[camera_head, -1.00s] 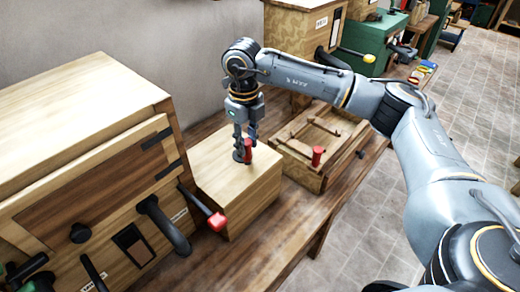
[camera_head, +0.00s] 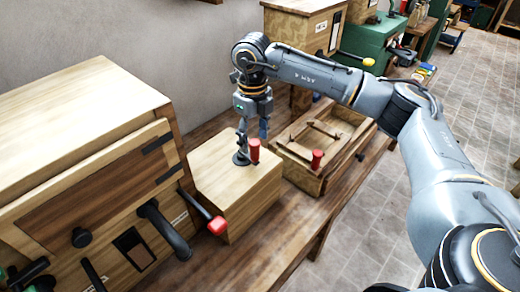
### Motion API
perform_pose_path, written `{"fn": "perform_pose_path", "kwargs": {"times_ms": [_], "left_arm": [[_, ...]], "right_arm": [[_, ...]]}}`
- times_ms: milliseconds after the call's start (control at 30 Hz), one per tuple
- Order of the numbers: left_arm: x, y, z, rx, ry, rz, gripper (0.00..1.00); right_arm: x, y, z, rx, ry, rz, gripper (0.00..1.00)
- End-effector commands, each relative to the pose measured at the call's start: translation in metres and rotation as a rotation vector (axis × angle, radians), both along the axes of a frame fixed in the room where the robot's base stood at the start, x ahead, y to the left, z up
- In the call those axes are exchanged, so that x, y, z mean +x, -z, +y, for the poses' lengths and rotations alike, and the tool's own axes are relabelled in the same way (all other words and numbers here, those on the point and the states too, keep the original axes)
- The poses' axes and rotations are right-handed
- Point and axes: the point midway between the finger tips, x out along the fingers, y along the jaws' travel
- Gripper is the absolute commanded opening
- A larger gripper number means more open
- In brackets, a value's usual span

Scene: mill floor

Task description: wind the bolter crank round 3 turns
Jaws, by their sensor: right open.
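A light wooden box (camera_head: 235,195) stands on the bench. A small dark crank (camera_head: 241,158) with an upright red knob (camera_head: 254,149) is on its top; I take this to be the bolter crank, though I can read no label. My right gripper (camera_head: 254,137) points down over the crank from above. Its fingers are apart, one on each side of the knob's upper end as seen here. I cannot tell whether they touch it. My left gripper is not in view.
A wooden cabinet (camera_head: 75,110) with a red-tipped lever (camera_head: 216,225) stands at left. An open wooden tray (camera_head: 335,130) with another red knob (camera_head: 317,159) sits to the right. The bench (camera_head: 290,215) is bare in front.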

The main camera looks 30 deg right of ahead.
Motion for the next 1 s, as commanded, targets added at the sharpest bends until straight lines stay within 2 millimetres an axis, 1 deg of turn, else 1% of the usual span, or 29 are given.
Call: {"fn": "perform_pose_path", "kwargs": {"times_ms": [33, 633, 733, 1000], "left_arm": [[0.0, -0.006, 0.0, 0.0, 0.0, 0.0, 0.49], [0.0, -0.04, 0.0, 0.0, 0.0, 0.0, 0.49], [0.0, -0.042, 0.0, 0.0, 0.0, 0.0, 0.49], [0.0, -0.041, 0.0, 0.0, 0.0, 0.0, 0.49]], "right_arm": [[0.0, -0.009, 0.0, 0.0, 0.0, -0.001, 0.57], [0.0, -0.069, 0.0, 0.001, 0.0, -0.001, 0.57], [0.0, -0.073, 0.0, 0.0, 0.0, 0.0, 0.57], [0.0, -0.072, 0.0, 0.0, 0.0, 0.0, 0.57]]}}
